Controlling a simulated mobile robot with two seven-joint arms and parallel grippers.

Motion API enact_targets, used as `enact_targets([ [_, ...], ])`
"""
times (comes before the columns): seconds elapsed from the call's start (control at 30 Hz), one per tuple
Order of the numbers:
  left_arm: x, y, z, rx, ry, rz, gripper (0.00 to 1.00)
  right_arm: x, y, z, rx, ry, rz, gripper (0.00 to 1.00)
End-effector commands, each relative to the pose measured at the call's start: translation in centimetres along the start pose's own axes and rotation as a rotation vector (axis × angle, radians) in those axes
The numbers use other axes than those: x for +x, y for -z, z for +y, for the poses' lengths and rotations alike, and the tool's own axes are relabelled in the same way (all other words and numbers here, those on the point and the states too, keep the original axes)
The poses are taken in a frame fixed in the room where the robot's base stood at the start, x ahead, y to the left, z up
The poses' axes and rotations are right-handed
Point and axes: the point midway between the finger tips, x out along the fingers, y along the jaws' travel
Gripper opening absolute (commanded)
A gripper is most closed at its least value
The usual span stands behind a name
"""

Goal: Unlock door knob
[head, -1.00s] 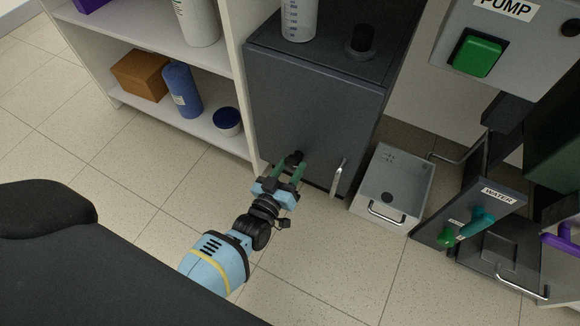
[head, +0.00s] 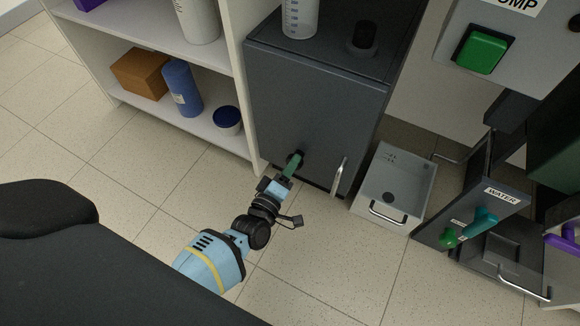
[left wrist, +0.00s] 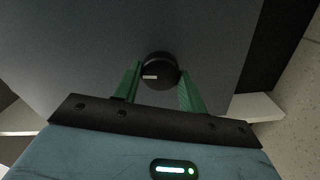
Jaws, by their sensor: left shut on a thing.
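The door knob (left wrist: 158,72) is a round black knob with a pale bar mark, on the dark grey cabinet door (head: 310,110). In the left wrist view the bar lies about level, left of the knob's middle. My left gripper (head: 294,164) has its green fingers at the knob, one on each side, shut on it; the fingers also show in the left wrist view (left wrist: 160,86). In the head view the knob (head: 296,157) is partly hidden by the fingers. A pale upright handle (head: 339,177) is on the same door, right of the knob. My right gripper is not in view.
A white shelf (head: 150,105) with a brown box (head: 140,73), a blue bottle (head: 182,88) and a blue-lidded jar (head: 227,120) stands left of the cabinet. A grey open bin (head: 398,180) and a WATER panel (head: 478,205) stand to the right. The tiled floor in front is clear.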

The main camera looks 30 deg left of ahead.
Motion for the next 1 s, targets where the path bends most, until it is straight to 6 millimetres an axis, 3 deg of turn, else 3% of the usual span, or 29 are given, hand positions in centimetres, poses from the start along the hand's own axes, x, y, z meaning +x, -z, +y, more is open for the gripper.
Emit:
enact_targets([
  [0.33, -0.07, -0.09, -0.11, -0.139, 0.001, -0.002, 0.18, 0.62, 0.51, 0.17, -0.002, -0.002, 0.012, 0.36],
  [0.87, -0.07, -0.09, -0.09, -0.165, 0.002, -0.002, 0.18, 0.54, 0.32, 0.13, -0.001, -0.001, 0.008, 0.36],
  [0.9, -0.07, -0.09, -0.09, -0.165, 0.002, -0.001, 0.42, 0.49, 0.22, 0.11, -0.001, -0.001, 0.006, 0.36],
  [1.0, -0.06, -0.08, -0.08, -0.165, 0.002, -0.001, 0.55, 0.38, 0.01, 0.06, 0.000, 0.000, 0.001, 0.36],
])
